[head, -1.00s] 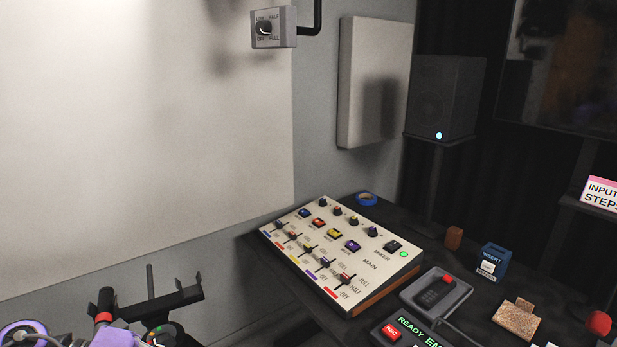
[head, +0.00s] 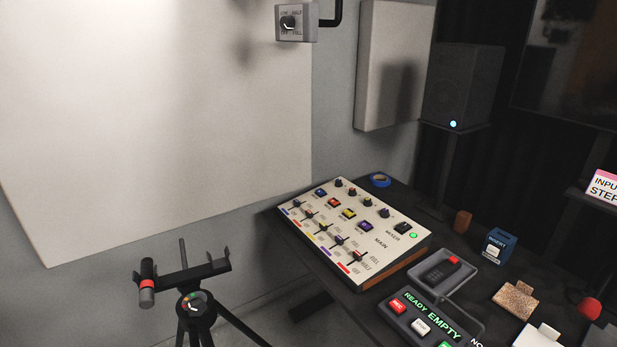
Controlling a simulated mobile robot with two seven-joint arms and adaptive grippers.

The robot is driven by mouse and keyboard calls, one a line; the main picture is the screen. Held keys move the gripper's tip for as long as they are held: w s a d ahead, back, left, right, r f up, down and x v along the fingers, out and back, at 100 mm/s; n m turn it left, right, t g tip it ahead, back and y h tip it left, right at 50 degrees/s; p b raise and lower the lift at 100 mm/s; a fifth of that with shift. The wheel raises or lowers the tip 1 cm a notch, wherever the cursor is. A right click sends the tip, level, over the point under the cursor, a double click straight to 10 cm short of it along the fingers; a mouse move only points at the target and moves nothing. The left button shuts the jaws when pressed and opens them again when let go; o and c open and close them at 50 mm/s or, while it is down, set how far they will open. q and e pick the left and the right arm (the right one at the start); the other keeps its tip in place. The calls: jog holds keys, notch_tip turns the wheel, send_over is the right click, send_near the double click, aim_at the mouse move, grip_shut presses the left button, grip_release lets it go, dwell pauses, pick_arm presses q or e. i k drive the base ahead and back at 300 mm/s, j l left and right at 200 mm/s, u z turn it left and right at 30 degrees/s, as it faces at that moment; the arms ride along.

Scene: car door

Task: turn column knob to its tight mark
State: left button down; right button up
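A black tripod stand (head: 196,322) stands on the floor at the lower left. A round dark knob (head: 196,304) with a coloured dial face, showing red, green and pale marks, sits at the top of its legs, probably the column knob. Its markings are too small to read, so I cannot tell where it points. Above it is a black crossbar (head: 190,280) with upright prongs and a black handle with a red band (head: 147,285) at its left end. Neither of my grippers is in view.
A dark desk (head: 455,247) at the right holds a mixer (head: 350,235), a recorder panel (head: 425,322) and small items. A grey knob box (head: 296,23) hangs at the top. A large pale panel (head: 150,110) covers the wall behind the tripod. Floor left of the tripod looks clear.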

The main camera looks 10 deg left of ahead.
aim_at(197, 307)
jog(key=u, duration=1.05)
